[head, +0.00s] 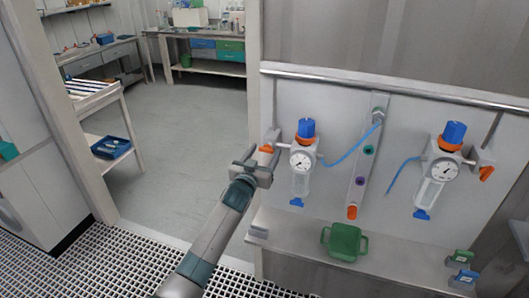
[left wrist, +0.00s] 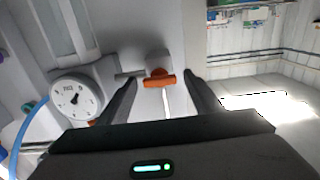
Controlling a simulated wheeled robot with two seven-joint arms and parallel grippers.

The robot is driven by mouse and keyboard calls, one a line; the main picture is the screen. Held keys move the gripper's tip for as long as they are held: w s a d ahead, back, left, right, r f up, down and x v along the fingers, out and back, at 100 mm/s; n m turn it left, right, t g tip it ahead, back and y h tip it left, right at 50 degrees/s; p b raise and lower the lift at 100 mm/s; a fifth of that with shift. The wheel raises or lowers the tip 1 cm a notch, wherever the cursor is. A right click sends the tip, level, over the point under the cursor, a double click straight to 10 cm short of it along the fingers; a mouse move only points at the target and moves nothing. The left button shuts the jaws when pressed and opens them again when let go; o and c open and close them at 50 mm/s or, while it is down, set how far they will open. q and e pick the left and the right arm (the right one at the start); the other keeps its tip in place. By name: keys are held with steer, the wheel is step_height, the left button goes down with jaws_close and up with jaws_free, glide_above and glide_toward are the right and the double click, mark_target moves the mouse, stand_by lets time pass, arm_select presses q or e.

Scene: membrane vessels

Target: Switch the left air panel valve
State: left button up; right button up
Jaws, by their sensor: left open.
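The left air panel unit (head: 303,160) has a blue knob on top, an orange ring, a round gauge and a clear bowl. Its orange valve handle (head: 266,148) sticks out at the unit's left side. In the left wrist view the orange handle (left wrist: 160,80) lies crosswise between the fingers, ahead of them. My left gripper (head: 257,162) is at the handle in the head view, and it shows open in the left wrist view (left wrist: 160,95). I cannot tell whether a finger touches the handle. The gauge (left wrist: 75,97) is left of the fingers. My right gripper is not in view.
A second unit (head: 440,165) with an orange handle (head: 487,173) is at the right of the panel. Blue hoses run to a middle strip (head: 368,155). A green container (head: 344,241) stands on the ledge below. Open floor (head: 195,125) lies left of the panel.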

arm_select(q)
steer(key=shift+c, duration=0.6)
steer(key=c, duration=0.9)
steer(key=shift+c, duration=0.2)
